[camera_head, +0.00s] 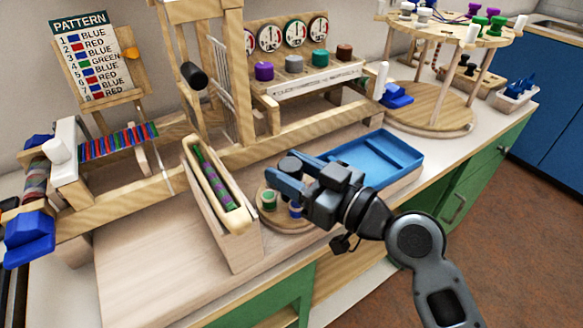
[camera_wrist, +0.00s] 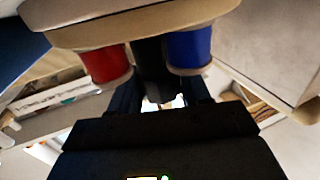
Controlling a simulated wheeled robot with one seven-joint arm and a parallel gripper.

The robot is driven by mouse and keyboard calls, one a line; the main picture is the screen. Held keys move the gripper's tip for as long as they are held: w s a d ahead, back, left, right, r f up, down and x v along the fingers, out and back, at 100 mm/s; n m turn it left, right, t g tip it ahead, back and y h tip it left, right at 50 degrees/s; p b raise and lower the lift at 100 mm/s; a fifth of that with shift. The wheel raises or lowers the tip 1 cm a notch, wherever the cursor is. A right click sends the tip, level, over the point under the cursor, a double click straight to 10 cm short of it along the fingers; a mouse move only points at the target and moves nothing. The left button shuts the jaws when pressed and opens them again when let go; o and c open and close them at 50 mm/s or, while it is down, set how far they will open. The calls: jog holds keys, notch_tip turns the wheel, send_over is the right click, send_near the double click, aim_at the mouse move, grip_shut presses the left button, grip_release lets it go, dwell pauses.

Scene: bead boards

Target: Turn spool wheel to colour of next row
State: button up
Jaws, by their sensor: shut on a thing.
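The spool wheel (camera_head: 272,221) is a small round wooden disc on the bench. The wrist view shows the wheel (camera_wrist: 120,33) with a red spool (camera_wrist: 105,63) and a blue spool (camera_wrist: 188,48) on either side of a dark central knob (camera_wrist: 150,58). My gripper (camera_head: 284,180) is over the wheel, shut on this knob. My fingers hide part of the wheel. The pattern board (camera_head: 97,58) lists colour rows; its orange marker (camera_head: 130,54) sits about level with the GREEN row.
A tall wooden box (camera_head: 236,245) holding a shuttle with green and purple thread stands left of the wheel. A blue tray (camera_head: 372,153) lies to the right. The wooden loom frame (camera_head: 250,150) runs behind. The bench front left is clear.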

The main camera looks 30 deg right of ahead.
jog(key=shift+r+h+p, duration=0.1)
jog(key=shift+h+p, duration=0.2)
jog(key=shift+p, duration=0.15)
jog(key=m+h+p, duration=0.2)
jog(key=p, duration=0.1)
jog(key=h+p, duration=0.1)
jog(key=p, duration=0.1)
jog(key=shift+r+m+t+h, duration=0.25)
jog(key=shift+m+t+h, duration=0.15)
jog(key=m+h+p, duration=0.2)
jog(key=h+p, duration=0.1)
jog(key=p, duration=0.4)
jog(key=shift+f+m+h+p, duration=0.2)
jog(key=shift+m+h+p, duration=0.5)
jog(key=shift+h+p, duration=0.35)
jog(key=shift+f+m+g+h+p, duration=0.1)
jog(key=shift+m+g+h+p, duration=0.25)
jog(key=shift+h, duration=0.2)
jog(key=shift+a+m+g+h, duration=0.1)
jog(key=shift+m+g+h, duration=0.35)
jog(key=shift+h, duration=0.45)
jog(key=shift+f, duration=0.1)
jog(key=o, duration=1)
jog(key=shift+c, duration=0.2)
jog(key=shift+s, duration=0.1)
